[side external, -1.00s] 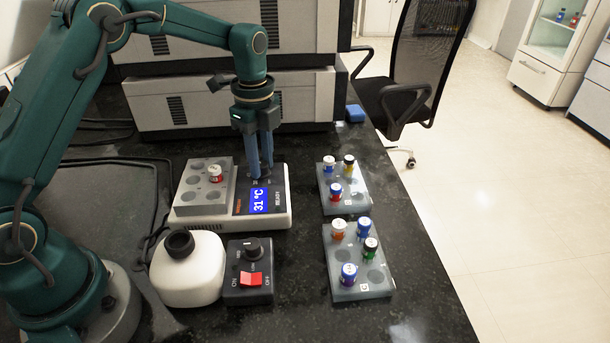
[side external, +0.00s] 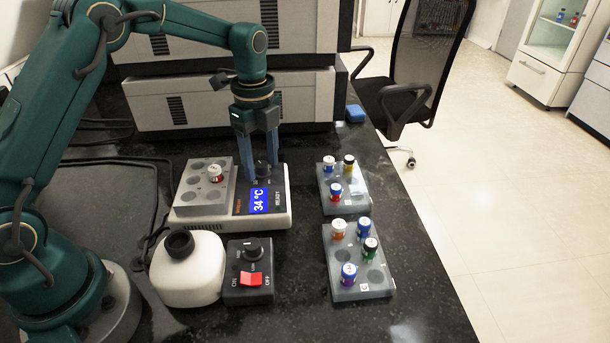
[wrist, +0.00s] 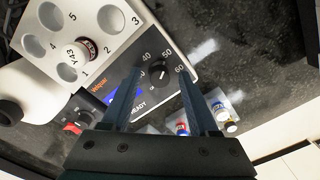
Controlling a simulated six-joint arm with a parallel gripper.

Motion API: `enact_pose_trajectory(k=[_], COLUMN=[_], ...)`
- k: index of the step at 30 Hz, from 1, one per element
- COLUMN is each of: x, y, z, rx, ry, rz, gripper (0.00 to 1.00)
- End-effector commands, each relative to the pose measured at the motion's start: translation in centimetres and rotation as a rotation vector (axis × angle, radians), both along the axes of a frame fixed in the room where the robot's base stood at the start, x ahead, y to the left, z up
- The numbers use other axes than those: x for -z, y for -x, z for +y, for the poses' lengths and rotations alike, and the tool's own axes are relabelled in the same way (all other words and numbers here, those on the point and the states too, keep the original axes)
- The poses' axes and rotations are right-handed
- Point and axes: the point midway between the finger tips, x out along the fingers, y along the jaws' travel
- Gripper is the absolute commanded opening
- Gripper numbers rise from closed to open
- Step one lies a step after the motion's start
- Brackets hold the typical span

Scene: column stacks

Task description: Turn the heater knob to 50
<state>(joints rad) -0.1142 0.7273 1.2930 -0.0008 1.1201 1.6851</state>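The heater (side external: 230,222) is a light box with a grey vial block and a blue display (side external: 259,200) reading 34 °C. Its black round knob (side external: 263,171) sits behind the display. In the wrist view the knob (wrist: 158,73) is near printed marks 40, 50 and 60; its white pointer line is too small to read surely. My gripper (side external: 262,168) is open, pointing down, with one finger on each side of the knob and visible gaps between. One capped vial (side external: 215,173) stands in the heater's block.
A white round-bodied flask (side external: 188,275) and a black switch box (side external: 249,285) with a red rocker and knob stand in front of the heater. Two grey racks (side external: 350,200) (side external: 345,292) with capped vials stand to the right. Large grey instruments stand behind.

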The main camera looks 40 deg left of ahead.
Motion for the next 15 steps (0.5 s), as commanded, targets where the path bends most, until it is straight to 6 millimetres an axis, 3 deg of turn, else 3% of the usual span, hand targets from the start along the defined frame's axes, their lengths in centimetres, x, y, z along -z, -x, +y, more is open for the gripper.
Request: enact_pose_trajectory(k=[5, 15], x=[-0.3, -4.4], y=[0.0, -0.1], z=[0.0, 0.0], rx=[0.000, 0.000], ry=[-0.001, -0.001], rz=[-0.001, -0.004], gripper=[0.61, 0.61])
